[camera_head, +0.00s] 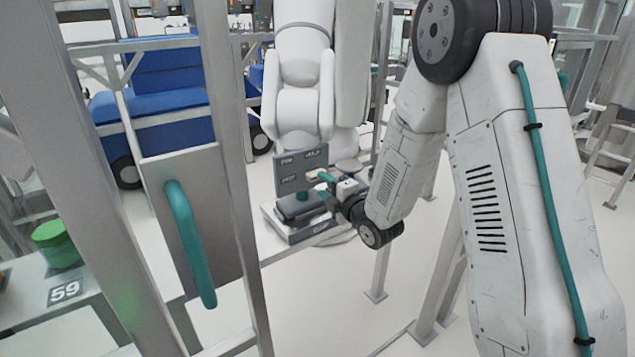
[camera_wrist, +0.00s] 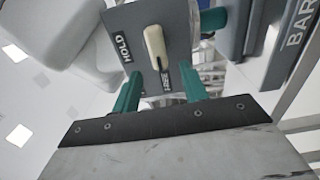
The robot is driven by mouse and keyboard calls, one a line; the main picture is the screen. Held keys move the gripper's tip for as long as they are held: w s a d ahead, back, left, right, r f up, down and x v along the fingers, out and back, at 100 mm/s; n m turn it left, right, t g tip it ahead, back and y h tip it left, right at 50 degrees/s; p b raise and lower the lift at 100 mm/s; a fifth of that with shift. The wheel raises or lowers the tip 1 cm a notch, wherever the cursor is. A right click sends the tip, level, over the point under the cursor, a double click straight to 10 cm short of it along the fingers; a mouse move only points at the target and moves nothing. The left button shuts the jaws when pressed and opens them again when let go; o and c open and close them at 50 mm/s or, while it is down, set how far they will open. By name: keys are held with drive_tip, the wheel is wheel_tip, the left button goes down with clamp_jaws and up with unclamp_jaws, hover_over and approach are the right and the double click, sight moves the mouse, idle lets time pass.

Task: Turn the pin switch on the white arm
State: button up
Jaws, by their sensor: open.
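The white arm (camera_head: 300,95) stands beyond the frame, with a grey switch panel (camera_head: 288,172) on its lower end. The panel also shows in the wrist view (camera_wrist: 138,20). On it is a cream pin switch (camera_wrist: 155,46), elongated and lying roughly up-down in the picture. A HOLD label is left of it, and another label, hard to read, is below it. My gripper (camera_wrist: 160,75) is open, with green fingers spread left and right below the switch. The switch lies between the fingers' lines, apart from both. In the head view my gripper (camera_head: 326,177) is at the panel's right side.
A grey metal frame with a green-handled door (camera_head: 190,240) stands at the left. A blue cart (camera_head: 165,95) is behind it. A green cylinder (camera_head: 57,245) sits on a bench marked 59. A dark block (camera_head: 300,207) sits below the panel.

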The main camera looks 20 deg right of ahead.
drive_tip(key=v, duration=0.3)
drive_tip(key=shift+w, duration=0.1)
idle(0.3)
